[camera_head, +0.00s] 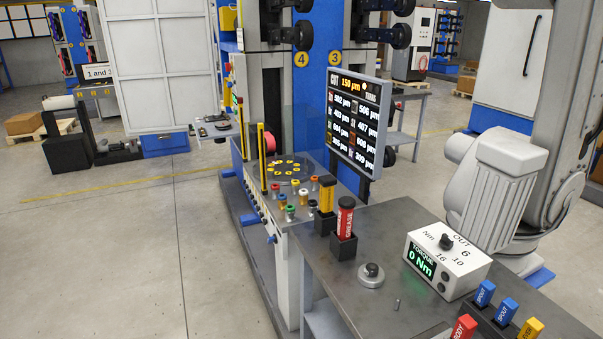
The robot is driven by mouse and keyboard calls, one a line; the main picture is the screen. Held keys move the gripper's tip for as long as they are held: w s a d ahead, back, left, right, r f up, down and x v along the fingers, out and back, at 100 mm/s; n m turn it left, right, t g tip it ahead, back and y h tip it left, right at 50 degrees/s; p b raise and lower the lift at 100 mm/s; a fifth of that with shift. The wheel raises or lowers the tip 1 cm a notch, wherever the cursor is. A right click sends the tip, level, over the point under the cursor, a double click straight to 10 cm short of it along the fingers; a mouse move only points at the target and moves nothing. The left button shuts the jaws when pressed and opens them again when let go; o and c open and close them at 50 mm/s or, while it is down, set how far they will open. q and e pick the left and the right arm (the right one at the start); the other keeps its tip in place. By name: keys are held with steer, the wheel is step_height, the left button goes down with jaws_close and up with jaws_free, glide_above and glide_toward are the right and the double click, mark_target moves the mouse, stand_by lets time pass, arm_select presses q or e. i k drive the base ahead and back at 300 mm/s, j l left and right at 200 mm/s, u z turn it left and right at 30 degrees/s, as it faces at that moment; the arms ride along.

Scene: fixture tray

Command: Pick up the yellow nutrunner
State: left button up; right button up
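A yellow upright tool (327,194) with dark lettering stands in a black block holder on the grey workbench (400,235). It looks like the yellow nutrunner, but its lettering is too small to read. A red and black tool marked GREASE (346,218) stands upright in its own black holder right beside it, nearer to me. A second yellow handle (530,328) is at the bottom right in a dark rack and is partly cut off by the frame edge. Neither of my grippers is in view.
A white torque box (446,262) reading 0 Nm, a round knob base (372,273) and a small pin (397,304) are on the bench. Blue handles (484,293) and a red one (464,327) stand at front right. A display screen (346,115) rises behind the tools.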

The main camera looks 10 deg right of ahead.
mark_target(327, 182)
steer(key=z, duration=0.4)
steer(key=i+j+z, duration=0.2)
steer(key=j, duration=0.15)
steer(key=i+j+z, duration=0.25)
steer(key=j+z, duration=0.2)
steer(key=j, duration=0.3)
steer(key=i+j+z, duration=0.2)
steer(key=j, duration=0.2)
